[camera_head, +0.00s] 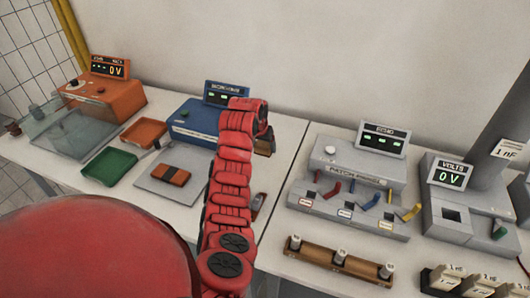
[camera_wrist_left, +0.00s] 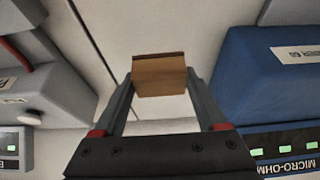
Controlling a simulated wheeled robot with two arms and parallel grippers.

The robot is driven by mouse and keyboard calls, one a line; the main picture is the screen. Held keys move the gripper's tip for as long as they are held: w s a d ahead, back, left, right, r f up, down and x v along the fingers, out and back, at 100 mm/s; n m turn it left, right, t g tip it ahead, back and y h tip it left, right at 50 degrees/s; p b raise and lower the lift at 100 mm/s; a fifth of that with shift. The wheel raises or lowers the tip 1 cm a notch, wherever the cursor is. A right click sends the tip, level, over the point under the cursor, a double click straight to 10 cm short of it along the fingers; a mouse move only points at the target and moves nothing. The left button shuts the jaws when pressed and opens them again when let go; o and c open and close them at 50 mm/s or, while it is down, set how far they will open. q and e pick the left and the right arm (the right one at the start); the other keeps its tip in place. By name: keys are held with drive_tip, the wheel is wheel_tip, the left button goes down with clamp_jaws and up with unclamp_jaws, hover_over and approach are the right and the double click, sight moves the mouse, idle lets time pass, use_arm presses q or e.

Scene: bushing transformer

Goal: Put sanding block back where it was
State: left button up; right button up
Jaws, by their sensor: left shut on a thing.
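My left gripper (camera_wrist_left: 160,84) is shut on a tan-brown block with a darker top edge, which I take to be the sanding block (camera_wrist_left: 159,76). In the wrist view the block sits between the two fingertips, above the pale table. In the head view a brown bit of the block (camera_head: 264,147) shows just right of my red arm, near the blue micro-ohm meter (camera_head: 195,122). My wrist hides most of the gripper there. My right gripper is not in view.
A grey pad (camera_head: 150,187) bears an orange-brown piece. A green tray (camera_head: 109,166) and an orange tray (camera_head: 144,133) lie left of it. A small dark item (camera_head: 257,205) lies right of my arm. A grey patch console (camera_head: 345,200) and wooden rack (camera_head: 338,262) stand on the right table.

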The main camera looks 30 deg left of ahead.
sight(263, 153)
use_arm(q)
wheel_tip(263, 153, down, 4)
drive_tip(key=shift+f+p, duration=0.2)
drive_tip(key=shift+p, duration=0.6)
drive_tip(key=shift+f, duration=0.25)
drive_tip(key=shift+w, duration=0.1)
drive_tip(key=shift+f, duration=0.1)
